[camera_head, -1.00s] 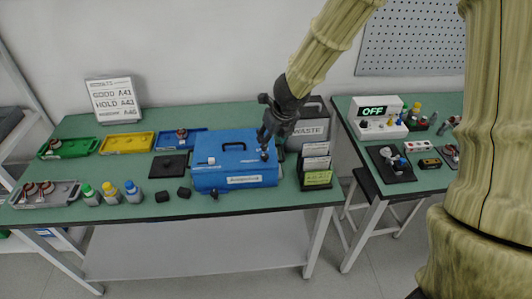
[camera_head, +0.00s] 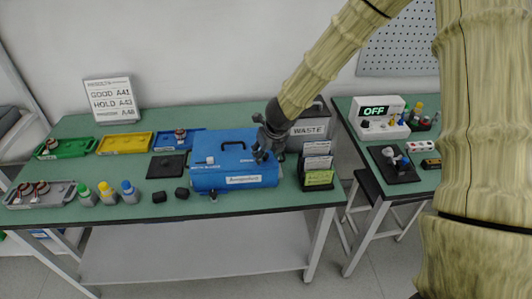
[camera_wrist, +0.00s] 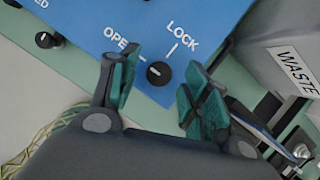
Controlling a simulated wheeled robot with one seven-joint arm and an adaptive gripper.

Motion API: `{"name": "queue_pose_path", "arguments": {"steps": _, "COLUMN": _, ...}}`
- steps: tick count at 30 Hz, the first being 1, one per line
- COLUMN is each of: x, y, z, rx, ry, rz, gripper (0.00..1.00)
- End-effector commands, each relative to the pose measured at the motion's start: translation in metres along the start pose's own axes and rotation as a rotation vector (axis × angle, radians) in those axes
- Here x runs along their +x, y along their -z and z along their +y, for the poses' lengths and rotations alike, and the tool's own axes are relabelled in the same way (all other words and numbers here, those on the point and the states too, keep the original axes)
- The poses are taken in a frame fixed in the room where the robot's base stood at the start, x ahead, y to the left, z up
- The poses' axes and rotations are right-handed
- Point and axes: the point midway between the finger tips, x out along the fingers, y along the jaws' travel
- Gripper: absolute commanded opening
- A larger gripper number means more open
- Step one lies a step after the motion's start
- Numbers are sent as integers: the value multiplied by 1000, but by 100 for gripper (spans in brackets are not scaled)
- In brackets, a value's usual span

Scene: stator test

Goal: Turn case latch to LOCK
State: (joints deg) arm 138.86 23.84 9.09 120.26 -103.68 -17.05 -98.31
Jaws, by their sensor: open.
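The blue case (camera_head: 207,178) stands closed near the front middle of the bench, with a black handle on its lid. In the wrist view its latch is a small black round knob (camera_wrist: 158,73) on the blue face, with a small light mark that appears to be on the side of the word OPEN. The word LOCK is printed above and to the right. My gripper (camera_wrist: 161,88) is open, with one green-padded finger on each side of the knob, apparently apart from it. In the head view my gripper (camera_head: 262,152) is over the case's right end and hides the latch.
A grey WASTE bin (camera_head: 309,130) and a rack of cards (camera_head: 318,170) stand close to the right of the case. A black pad (camera_head: 167,166), bottles (camera_head: 107,193) and coloured trays (camera_head: 124,143) are to the left. Another knob (camera_wrist: 45,40) is at the wrist view's upper left.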

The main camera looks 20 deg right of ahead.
Motion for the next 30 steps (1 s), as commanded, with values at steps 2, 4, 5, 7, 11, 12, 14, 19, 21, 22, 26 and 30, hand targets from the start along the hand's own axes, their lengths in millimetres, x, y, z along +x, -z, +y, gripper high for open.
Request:
{"name": "queue_pose_path", "arguments": {"steps": 2, "x": 1, "y": 0, "z": 0, "rx": 0, "ry": 0, "rz": 0, "gripper": 47}}
{"name": "queue_pose_path", "arguments": {"steps": 4, "x": 2, "y": 0, "z": 0, "rx": -1, "ry": 0, "rz": 0, "gripper": 47}}
{"name": "queue_pose_path", "arguments": {"steps": 5, "x": 2, "y": 0, "z": 0, "rx": -1, "ry": 0, "rz": 0, "gripper": 47}}
{"name": "queue_pose_path", "arguments": {"steps": 7, "x": 2, "y": 0, "z": 0, "rx": -1, "ry": 0, "rz": 0, "gripper": 47}}
{"name": "queue_pose_path", "arguments": {"steps": 11, "x": 2, "y": 0, "z": 0, "rx": 0, "ry": 0, "rz": 0, "gripper": 38}}
{"name": "queue_pose_path", "arguments": {"steps": 12, "x": 2, "y": 0, "z": 0, "rx": 0, "ry": 0, "rz": 0, "gripper": 31}}
{"name": "queue_pose_path", "arguments": {"steps": 14, "x": 2, "y": 0, "z": 0, "rx": 0, "ry": 0, "rz": 0, "gripper": 20}}
{"name": "queue_pose_path", "arguments": {"steps": 19, "x": 2, "y": 0, "z": 0, "rx": 0, "ry": 0, "rz": 0, "gripper": 2}}
{"name": "queue_pose_path", "arguments": {"steps": 21, "x": 2, "y": 0, "z": 0, "rx": 0, "ry": 1, "rz": 0, "gripper": 2}}
{"name": "queue_pose_path", "arguments": {"steps": 22, "x": 2, "y": 0, "z": 0, "rx": 1, "ry": 1, "rz": 0, "gripper": 2}}
{"name": "queue_pose_path", "arguments": {"steps": 26, "x": 2, "y": 0, "z": 0, "rx": 13, "ry": 7, "rz": 0, "gripper": 2}}
{"name": "queue_pose_path", "arguments": {"steps": 30, "x": 3, "y": 0, "z": 0, "rx": 43, "ry": 21, "rz": -1, "gripper": 2}}
